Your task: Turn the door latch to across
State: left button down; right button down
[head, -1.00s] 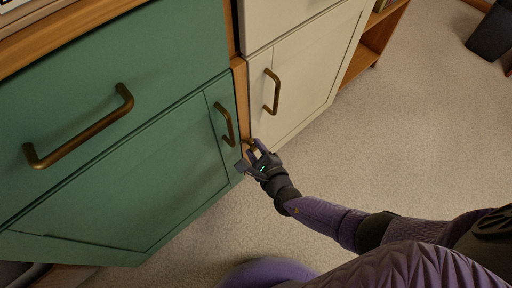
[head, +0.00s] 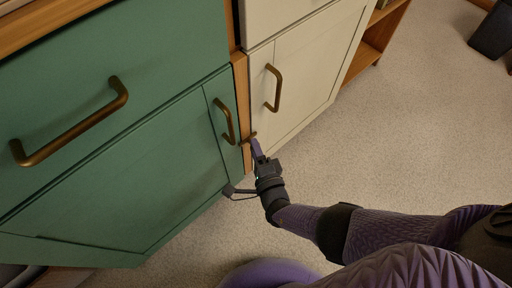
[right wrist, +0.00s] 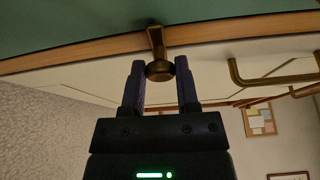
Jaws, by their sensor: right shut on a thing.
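The brass door latch (head: 249,138) is small and sits on the wooden strip between the green door (head: 150,185) and the cream door (head: 305,85). In the right wrist view, its rounded knob (right wrist: 160,69) is between my fingers, and its short bar runs over the wood strip toward the green side. The bar appears to lie across the strip. My right gripper (head: 256,146) is shut on the latch, and its fingers hide part of it in the head view. My left gripper is not in view.
A bronze bar handle (head: 224,121) on the green door and another handle (head: 273,88) on the cream door flank the latch. A larger drawer handle (head: 70,125) is at left. Carpet (head: 390,140) is open to the right. A dark bin (head: 490,35) stands far right.

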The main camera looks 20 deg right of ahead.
jog(key=shift+f+n, duration=0.1)
jog(key=shift+n, duration=0.3)
jog(key=shift+c, duration=1.9)
grip_release()
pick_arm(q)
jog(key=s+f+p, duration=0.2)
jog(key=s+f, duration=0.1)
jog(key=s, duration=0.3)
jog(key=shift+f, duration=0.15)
pick_arm(e)
jog(key=s, duration=1)
jog(key=shift+a, duration=0.2)
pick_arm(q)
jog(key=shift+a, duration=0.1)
